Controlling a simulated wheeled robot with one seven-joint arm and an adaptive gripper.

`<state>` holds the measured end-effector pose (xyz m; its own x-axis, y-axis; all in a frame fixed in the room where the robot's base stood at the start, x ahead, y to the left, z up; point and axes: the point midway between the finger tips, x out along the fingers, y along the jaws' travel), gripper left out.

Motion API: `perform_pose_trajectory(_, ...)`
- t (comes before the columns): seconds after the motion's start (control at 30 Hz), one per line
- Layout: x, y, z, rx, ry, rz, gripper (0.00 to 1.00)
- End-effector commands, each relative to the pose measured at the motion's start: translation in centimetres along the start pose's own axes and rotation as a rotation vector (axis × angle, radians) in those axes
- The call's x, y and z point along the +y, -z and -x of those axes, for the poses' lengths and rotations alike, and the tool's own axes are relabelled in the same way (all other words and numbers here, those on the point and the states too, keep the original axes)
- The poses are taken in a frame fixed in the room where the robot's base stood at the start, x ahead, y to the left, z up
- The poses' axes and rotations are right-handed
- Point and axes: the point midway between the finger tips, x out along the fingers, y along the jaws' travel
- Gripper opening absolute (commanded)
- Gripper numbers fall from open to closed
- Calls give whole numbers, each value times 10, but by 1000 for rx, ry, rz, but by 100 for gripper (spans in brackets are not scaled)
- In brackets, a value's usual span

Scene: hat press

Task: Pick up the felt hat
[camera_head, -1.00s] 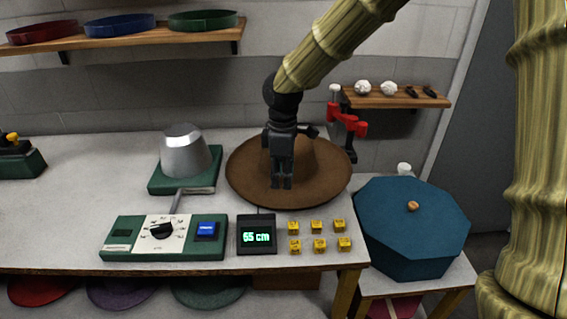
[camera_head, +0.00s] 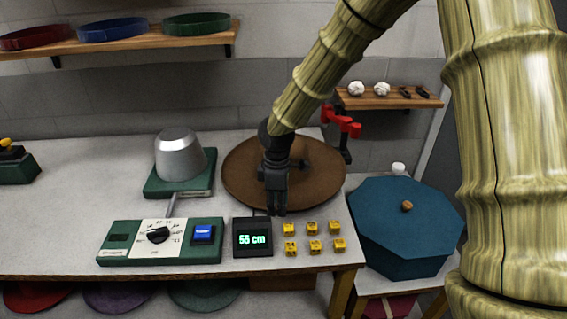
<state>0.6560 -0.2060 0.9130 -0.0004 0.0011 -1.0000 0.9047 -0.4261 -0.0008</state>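The felt hat (camera_head: 240,180) is brown with a wide round brim. It lies on the right part of the white worktable (camera_head: 60,215). My gripper (camera_head: 276,211) is dark and points down, in front of the hat in the picture. Its fingertips overlap the front edge of the brim. The gripper and wrist hide the middle of the hat, and the crown cannot be made out. I cannot tell whether the fingers touch the brim or how far apart they are.
A metal block (camera_head: 180,155) on a green base stands left of the hat. A control box (camera_head: 160,240), a display (camera_head: 253,238) and several yellow cubes (camera_head: 313,247) are in front. A teal octagonal box (camera_head: 410,225) stands at the right. A red clamp (camera_head: 342,122) is behind.

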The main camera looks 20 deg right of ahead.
Motion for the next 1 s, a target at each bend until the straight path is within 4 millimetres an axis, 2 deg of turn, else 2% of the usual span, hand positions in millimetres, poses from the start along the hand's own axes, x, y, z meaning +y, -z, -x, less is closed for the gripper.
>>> perform_pose_trajectory(0.13,0,0,-10,-1,1,1,36)
perform_pose_trajectory(0.4,0,0,-12,0,0,0,36)
perform_pose_trajectory(0.47,0,0,-12,0,0,0,26)
perform_pose_trajectory(0.6,0,0,-11,0,0,0,1)
perform_pose_trajectory(1.0,0,0,-10,0,0,0,0)
